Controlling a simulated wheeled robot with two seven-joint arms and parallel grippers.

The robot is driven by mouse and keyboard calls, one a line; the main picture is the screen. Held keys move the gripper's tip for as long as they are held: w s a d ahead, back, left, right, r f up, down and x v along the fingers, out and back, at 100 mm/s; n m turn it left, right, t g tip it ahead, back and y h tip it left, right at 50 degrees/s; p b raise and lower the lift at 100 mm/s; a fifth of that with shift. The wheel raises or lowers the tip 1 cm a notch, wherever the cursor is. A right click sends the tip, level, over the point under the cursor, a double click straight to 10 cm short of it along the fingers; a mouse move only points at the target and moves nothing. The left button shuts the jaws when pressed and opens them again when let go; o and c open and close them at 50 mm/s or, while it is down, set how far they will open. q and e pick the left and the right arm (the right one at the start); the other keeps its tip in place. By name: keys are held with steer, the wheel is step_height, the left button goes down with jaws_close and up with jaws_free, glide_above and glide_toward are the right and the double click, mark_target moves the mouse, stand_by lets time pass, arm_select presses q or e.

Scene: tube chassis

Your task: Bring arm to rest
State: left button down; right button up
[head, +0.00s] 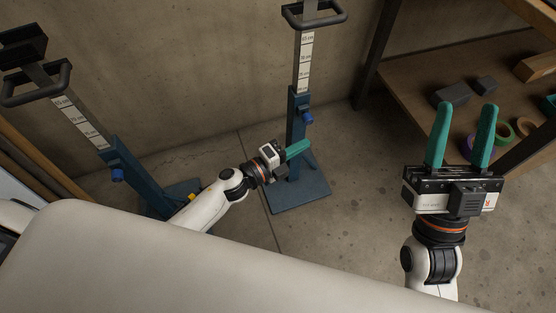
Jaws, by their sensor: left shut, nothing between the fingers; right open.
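My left gripper (296,149) has teal fingers that are closed together with nothing in them. It is low over the floor, in front of the post of the middle stand. My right gripper (461,113) is at the right of the head view, fingers up in the picture and wide apart, empty. Both white arms come up from behind a large pale rounded surface along the bottom of the view, which hides their lower parts.
A blue stand (299,194) with a height scale stands at centre, close to my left gripper. A similar stand (127,161) is at the left. A wooden shelf (418,68) at upper right holds blocks and tape rolls. Concrete floor (345,235) between is clear.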

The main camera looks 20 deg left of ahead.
arm_select(q)
steer(key=v, duration=0.7)
steer(key=shift+p, duration=0.45)
arm_select(e)
steer(key=w+f+g, duration=0.1)
steer(key=w+f+g+h, duration=0.1)
steer(key=shift+w+a+f+g, duration=0.1)
steer(key=shift+w+f+g, duration=0.05)
steer(key=shift+w+g, duration=0.2)
